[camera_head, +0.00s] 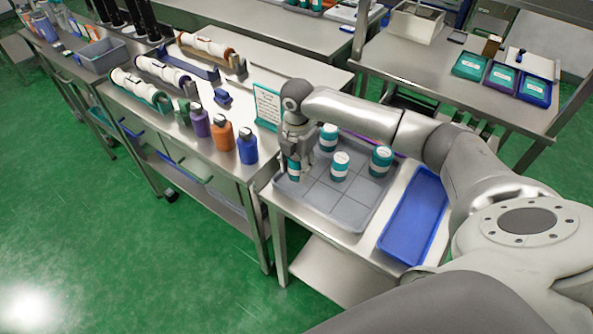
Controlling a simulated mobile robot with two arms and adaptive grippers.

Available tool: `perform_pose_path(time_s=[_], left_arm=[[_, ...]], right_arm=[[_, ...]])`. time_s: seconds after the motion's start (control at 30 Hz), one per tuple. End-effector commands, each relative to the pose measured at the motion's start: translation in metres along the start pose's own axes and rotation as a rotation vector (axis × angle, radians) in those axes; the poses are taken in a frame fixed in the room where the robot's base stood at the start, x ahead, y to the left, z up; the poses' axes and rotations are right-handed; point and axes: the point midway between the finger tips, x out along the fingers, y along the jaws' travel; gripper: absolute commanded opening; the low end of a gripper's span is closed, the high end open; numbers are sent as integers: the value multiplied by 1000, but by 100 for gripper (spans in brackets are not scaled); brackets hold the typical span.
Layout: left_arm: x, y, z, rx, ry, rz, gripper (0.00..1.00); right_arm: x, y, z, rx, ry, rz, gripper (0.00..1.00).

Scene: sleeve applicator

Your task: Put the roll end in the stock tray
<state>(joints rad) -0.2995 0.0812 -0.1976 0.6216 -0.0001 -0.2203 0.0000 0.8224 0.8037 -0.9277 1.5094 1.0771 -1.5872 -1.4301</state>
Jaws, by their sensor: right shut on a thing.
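My right gripper (298,150) points down over the left corner of the grey tray with a grid of compartments (350,208). It is shut on a small teal-and-white cylinder (293,171); whether that is the roll end I cannot tell. The fingers hide part of it, and I cannot tell if it touches the tray floor. Several similar teal-and-white cylinders stand in the grey tray, one near its middle (340,165). An empty blue tray (414,215) lies to its right. No label shows which is the stock tray. My left gripper is not in view.
The bench at left holds purple (200,121), orange (222,136) and blue bottles (247,146), white rolls on holders (140,88), and a grey bin (103,55). A teal-framed sign (267,104) stands close behind my gripper. The green floor is clear at left.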

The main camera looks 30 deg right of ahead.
Motion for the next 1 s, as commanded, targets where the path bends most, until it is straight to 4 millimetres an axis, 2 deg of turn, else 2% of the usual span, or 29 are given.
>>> perform_pose_path(time_s=[0.13, 0.33, 0.7, 0.73, 0.77, 1.0], left_arm=[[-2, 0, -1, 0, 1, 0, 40], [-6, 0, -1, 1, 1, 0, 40], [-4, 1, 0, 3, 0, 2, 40], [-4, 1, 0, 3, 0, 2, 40], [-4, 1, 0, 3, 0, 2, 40], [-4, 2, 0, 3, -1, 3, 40]], right_arm=[[7, 5, 3, 1, -1, -2, 18], [35, 4, 3, 0, -1, -1, 18], [40, 4, 3, 0, -1, 0, 18], [40, 4, 3, 0, -2, 0, 46], [40, 4, 3, 0, -2, 0, 50], [39, 4, 3, 0, -2, 0, 52]])
